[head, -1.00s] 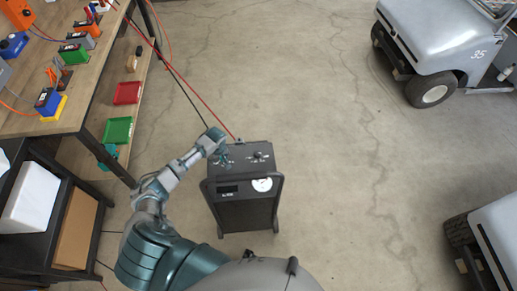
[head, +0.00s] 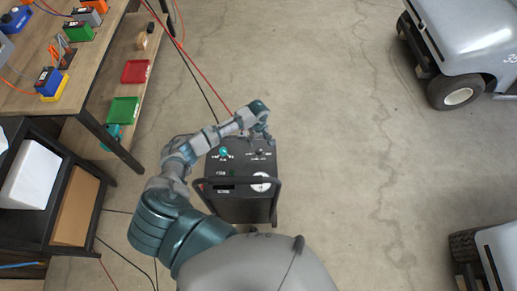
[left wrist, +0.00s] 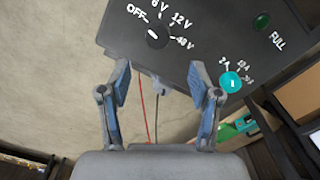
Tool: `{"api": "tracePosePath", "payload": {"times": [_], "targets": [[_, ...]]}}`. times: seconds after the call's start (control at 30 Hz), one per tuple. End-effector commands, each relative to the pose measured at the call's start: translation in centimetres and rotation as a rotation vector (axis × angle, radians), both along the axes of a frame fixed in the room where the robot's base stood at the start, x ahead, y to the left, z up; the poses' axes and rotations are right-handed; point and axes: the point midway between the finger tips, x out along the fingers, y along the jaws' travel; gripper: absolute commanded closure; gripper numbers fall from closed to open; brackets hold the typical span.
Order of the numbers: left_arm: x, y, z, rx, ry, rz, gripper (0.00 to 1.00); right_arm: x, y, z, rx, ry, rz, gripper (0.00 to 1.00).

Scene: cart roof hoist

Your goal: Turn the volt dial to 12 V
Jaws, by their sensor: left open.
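The charger (head: 240,205) is a black wheeled box with a handle. Its volt dial (head: 260,152) is a black knob at the right of the top panel. In the left wrist view the volt dial (left wrist: 158,37) has OFF, 12 V and 48 V marks and one partly cut-off mark. Its short white line seems to lean toward OFF. My left gripper (head: 263,136) is over the panel's far edge by the dial. In the left wrist view the gripper (left wrist: 161,78) is open and empty, its fingers spread either side below the dial, apparently not touching it. My right gripper is out of view.
A teal knob (left wrist: 231,82) with ampere marks sits beside the volt dial, near one finger in the picture. A green FULL lamp (left wrist: 262,20) is beyond. A red cable (head: 200,78) runs behind the charger. A workbench (head: 85,90) stands left; carts (head: 460,60) stand right.

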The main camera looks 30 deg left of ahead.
Motion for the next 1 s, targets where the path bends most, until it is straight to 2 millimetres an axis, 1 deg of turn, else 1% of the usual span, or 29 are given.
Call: {"api": "tracePosePath", "payload": {"times": [0.03, 0.13, 0.2, 0.3, 0.4, 0.53, 0.8, 0.83, 0.87, 0.9, 0.97, 1.0], "targets": [[0.0, -0.2, -1.4, 0.001, 0.004, -0.001, 0.37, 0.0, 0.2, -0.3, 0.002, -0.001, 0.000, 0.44], [0.0, -0.2, -3.7, 0.001, 0.003, 0.000, 0.37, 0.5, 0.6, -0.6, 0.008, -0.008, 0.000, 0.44], [0.0, -0.2, -5.1, 0.001, 0.002, 0.000, 0.37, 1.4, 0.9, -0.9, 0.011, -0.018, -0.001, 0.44], [-0.1, -0.2, -6.8, 0.000, 0.001, -0.001, 0.37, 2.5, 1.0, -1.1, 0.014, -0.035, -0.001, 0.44], [0.0, -0.1, -8.0, 0.000, -0.001, -0.001, 0.37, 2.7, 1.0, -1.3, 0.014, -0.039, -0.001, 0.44], [0.0, -0.1, -8.8, -0.001, -0.002, -0.001, 0.37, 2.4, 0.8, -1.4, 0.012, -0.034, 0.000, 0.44], [0.0, -0.1, -8.9, -0.001, -0.002, -0.002, 0.37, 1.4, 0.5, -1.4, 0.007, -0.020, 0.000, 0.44], [0.0, -0.1, -8.9, -0.001, -0.002, -0.002, 0.39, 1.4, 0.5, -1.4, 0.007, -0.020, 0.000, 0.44], [0.0, -0.1, -8.9, -0.001, -0.002, -0.002, 0.47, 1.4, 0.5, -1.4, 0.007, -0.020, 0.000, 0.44], [0.0, -0.1, -8.9, -0.001, -0.002, -0.002, 0.57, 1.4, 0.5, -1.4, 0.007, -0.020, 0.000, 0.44], [0.0, -0.1, -8.9, 0.000, -0.002, -0.002, 0.72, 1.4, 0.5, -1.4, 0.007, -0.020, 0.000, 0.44], [0.0, -0.1, -8.9, 0.000, -0.002, -0.002, 0.82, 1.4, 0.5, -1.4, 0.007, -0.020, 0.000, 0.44]]}}
